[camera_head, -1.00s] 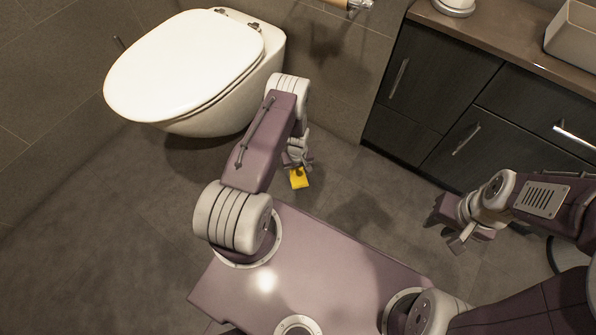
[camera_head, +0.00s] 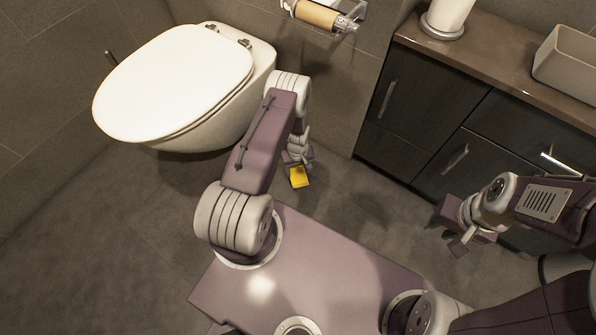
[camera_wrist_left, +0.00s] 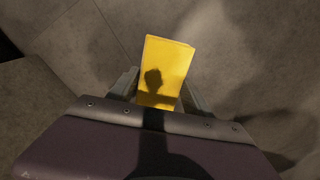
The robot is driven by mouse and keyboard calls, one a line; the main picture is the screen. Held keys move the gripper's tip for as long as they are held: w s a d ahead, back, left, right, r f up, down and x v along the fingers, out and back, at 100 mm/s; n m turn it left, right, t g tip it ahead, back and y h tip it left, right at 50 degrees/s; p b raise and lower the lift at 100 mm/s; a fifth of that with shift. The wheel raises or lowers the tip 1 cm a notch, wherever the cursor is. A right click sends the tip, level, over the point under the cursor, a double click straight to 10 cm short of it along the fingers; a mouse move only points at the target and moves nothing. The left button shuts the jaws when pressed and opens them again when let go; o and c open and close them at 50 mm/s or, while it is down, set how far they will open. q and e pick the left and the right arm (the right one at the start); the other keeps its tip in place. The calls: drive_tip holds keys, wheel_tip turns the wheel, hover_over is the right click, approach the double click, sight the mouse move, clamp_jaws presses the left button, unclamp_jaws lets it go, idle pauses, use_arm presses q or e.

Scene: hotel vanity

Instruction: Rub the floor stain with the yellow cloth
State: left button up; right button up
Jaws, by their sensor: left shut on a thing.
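My left gripper (camera_head: 298,160) points down beside the toilet. It is shut on the yellow cloth (camera_head: 299,177), a small folded block held low over the floor. In the left wrist view the cloth (camera_wrist_left: 163,70) sticks out between the fingers of my left gripper (camera_wrist_left: 155,95), with a dark shadow on it. I cannot tell whether the cloth touches the floor. A dark patch (camera_head: 362,208) shows on the floor right of the cloth; I cannot tell whether it is stain or shadow. My right gripper (camera_head: 452,230) is open and empty at the right, in front of the cabinet.
The white toilet (camera_head: 180,85) stands at the back left, close to my left arm. A dark vanity cabinet (camera_head: 425,110) with metal handles stands at the right. A toilet paper roll (camera_head: 318,15) hangs on the back wall. Grey floor (camera_head: 110,230) is open at the left.

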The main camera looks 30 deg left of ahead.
use_arm(q)
drive_tip(key=shift+r+p, duration=1.75)
drive_tip(key=shift+r, duration=0.75)
drive_tip(key=shift+f, duration=0.1)
